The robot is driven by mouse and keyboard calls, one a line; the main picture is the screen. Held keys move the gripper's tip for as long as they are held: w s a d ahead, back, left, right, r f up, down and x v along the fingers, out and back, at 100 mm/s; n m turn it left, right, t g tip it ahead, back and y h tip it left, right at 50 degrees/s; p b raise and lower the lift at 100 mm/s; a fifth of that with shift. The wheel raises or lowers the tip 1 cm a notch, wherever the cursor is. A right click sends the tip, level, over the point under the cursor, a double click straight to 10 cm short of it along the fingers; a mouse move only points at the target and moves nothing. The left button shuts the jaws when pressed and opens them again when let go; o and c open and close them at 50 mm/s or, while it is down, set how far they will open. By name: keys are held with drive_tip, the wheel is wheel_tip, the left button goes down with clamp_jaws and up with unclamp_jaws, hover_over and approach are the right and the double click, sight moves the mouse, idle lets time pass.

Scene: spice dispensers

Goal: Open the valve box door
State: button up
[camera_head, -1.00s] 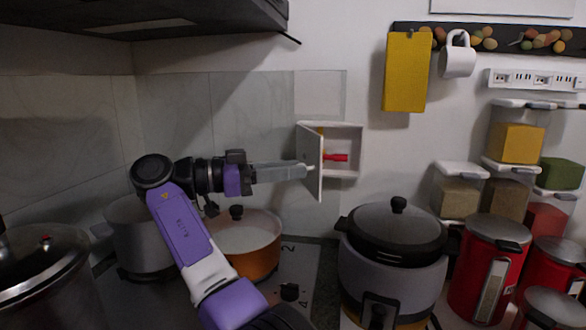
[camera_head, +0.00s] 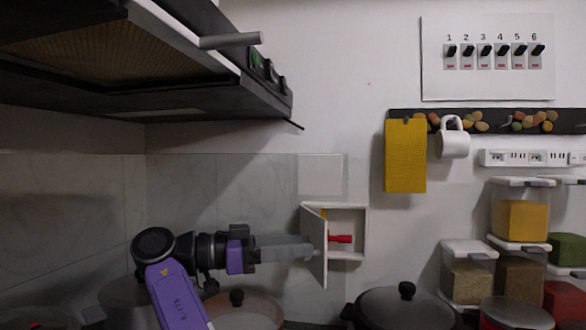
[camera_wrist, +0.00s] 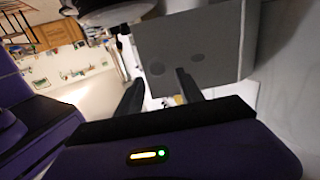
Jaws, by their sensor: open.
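The valve box (camera_head: 363,225) is a white recessed box in the wall, with a red valve handle (camera_head: 340,239) inside. Its white door (camera_head: 314,232) stands swung out from the left side, so the inside shows. My gripper (camera_head: 314,250) reaches in from the left, its grey fingers at the door's outer side. I cannot tell whether they touch it. In the wrist view my gripper (camera_wrist: 159,80) has its two dark fingers apart, with nothing clearly between them. A grey panel with two darker round spots lies beyond them; I cannot tell what it is.
A range hood (camera_head: 200,75) hangs at upper left. Below the box are a lidded orange pot (camera_head: 245,308) and a cooker with a dark lid (camera_head: 405,307). Spice containers (camera_head: 519,220) stand at far right.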

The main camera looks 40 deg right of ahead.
wheel_tip(320, 180, up, 18)
drive_tip(key=p, duration=0.1)
drive_tip(key=shift+r, duration=0.15)
